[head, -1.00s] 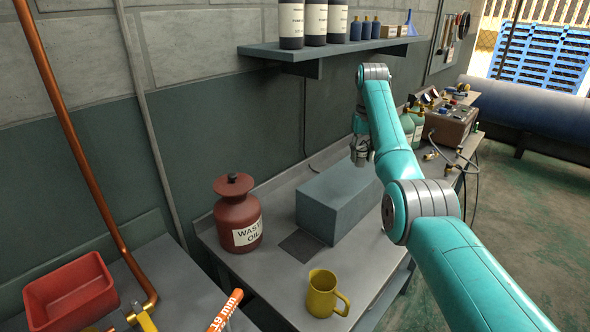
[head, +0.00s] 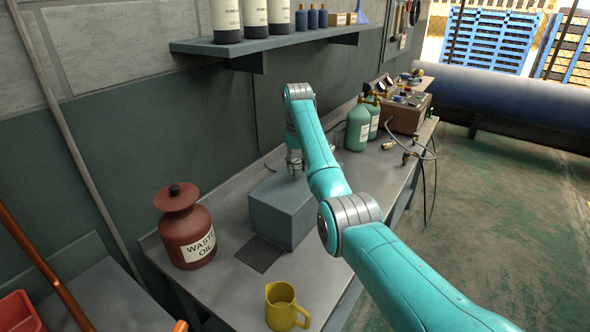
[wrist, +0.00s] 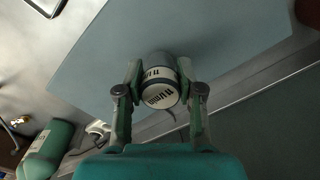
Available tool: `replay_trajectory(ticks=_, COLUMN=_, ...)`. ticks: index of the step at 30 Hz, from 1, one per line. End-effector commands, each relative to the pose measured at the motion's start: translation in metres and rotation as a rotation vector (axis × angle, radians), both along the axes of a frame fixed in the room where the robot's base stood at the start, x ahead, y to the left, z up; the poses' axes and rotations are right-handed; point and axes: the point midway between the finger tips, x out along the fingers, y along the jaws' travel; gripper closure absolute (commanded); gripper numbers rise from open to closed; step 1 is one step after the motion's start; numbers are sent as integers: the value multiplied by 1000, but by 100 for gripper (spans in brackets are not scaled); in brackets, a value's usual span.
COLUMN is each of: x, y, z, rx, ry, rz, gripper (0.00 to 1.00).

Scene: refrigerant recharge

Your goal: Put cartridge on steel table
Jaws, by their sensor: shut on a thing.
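My gripper (wrist: 160,98) is shut on the cartridge (wrist: 160,72), a short grey cylinder with a white label and black marks. In the wrist view the cartridge sits between both fingers, with the flat blue-grey top of a box behind it. In the head view my gripper (head: 296,166) is at the far part of the box (head: 280,215); the cartridge is too small to make out there. I cannot tell whether it touches the box. The grey steel table (head: 320,282) stands under the box along the wall.
A red waste oil can (head: 186,228), a dark flat plate (head: 258,253) and a yellow mug (head: 284,307) are on the table's near part. Green bottles (head: 358,126) and a gauge box (head: 405,108) stand at the far end. A shelf (head: 280,43) overhangs the back.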

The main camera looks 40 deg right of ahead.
Motion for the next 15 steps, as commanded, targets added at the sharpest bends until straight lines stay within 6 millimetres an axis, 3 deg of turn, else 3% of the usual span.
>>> replay_trajectory(ticks=3, x=-1, y=-3, z=-12, rx=0, ry=0, rz=-1, gripper=100)
replay_trajectory(ticks=14, x=-1, y=-2, z=-16, rx=0, ry=0, rz=-1, gripper=100)
replay_trajectory(ticks=15, x=-1, y=-2, z=-16, rx=0, ry=0, rz=-1, gripper=56)
